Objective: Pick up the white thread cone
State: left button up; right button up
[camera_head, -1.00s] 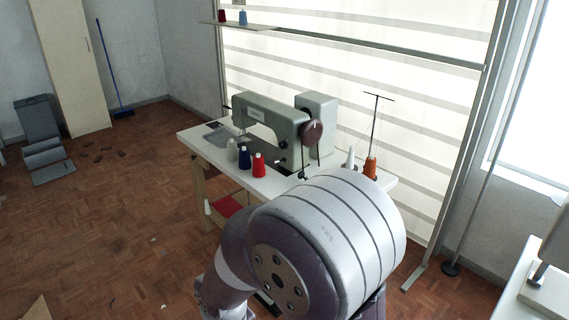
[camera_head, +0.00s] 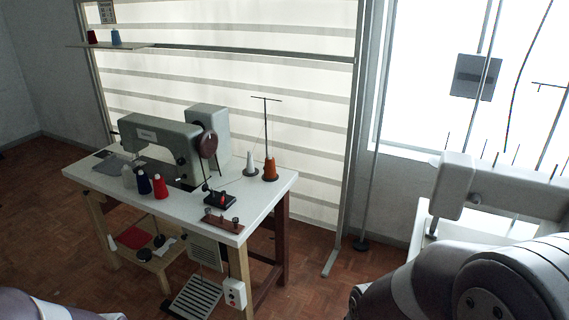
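Another white cone (camera_head: 251,164) stands at the table's right end, beside an orange cone (camera_head: 270,168) at the thread stand. Neither of my grippers is in view. Only parts of my arms show at the bottom left and bottom right, apart from the cones.
The sewing machine (camera_head: 160,138) stands behind the front cones. A small black device (camera_head: 219,201) and a brown rack (camera_head: 223,221) occupy the table's (camera_head: 258,196) right front. A pedal (camera_head: 194,298) lies below. Another machine (camera_head: 500,185) stands at right.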

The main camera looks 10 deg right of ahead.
aim_at(250, 168)
jog(key=u, duration=0.5)
jog(key=i+l+u, duration=0.2)
jog(key=u, duration=0.15)
jog(key=i+l+u, duration=0.2)
jog(key=l+u, duration=0.15)
jog(key=i+l+u, duration=0.1)
jog(key=l+u, duration=0.3)
jog(key=i+l+u, duration=0.1)
jog(key=l+u, duration=0.25)
jog(key=l, duration=0.1)
